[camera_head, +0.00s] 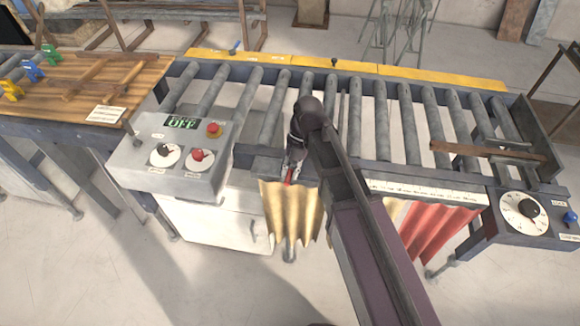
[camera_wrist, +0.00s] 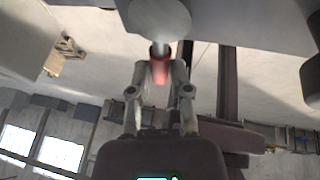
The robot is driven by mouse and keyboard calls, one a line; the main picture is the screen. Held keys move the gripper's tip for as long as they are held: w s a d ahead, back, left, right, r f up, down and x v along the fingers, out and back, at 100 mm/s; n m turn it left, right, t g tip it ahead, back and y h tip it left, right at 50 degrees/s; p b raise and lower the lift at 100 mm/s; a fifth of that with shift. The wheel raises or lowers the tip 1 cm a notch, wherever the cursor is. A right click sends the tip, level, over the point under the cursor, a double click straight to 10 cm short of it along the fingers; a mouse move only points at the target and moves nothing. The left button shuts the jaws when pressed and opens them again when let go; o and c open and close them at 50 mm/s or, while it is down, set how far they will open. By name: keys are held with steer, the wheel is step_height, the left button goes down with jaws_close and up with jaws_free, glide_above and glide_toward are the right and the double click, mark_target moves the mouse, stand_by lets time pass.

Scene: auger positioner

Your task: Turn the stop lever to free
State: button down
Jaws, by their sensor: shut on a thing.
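A red-gripped lever, seemingly the stop lever, shows as a small red part (camera_head: 289,176) at the front edge of the roller conveyor. In the wrist view its red grip (camera_wrist: 160,66) sits on a grey shaft that runs up to a round grey hub (camera_wrist: 160,17). My gripper (camera_head: 292,170) is at this lever, in front of the conveyor. In the wrist view my gripper (camera_wrist: 161,72) has its two fingers closed around the red grip. My wrist and arm hide much of the lever in the head view, and I cannot read any position mark for it.
The control box (camera_head: 172,160) stands left of my gripper, with an OFF display (camera_head: 182,123) and knobs. A tan curtain (camera_head: 290,215) hangs below my gripper. A dial panel (camera_head: 525,212) is at the right end. The wooden table (camera_head: 140,88) is at the left.

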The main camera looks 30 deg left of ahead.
steer(key=shift+w+d, duration=0.1)
steer(key=shift+d, duration=0.1)
stand_by(0.3)
steer(key=c, duration=0.6)
jaws_free()
steer(key=shift+a, duration=0.1)
steer(key=shift+m, duration=0.3)
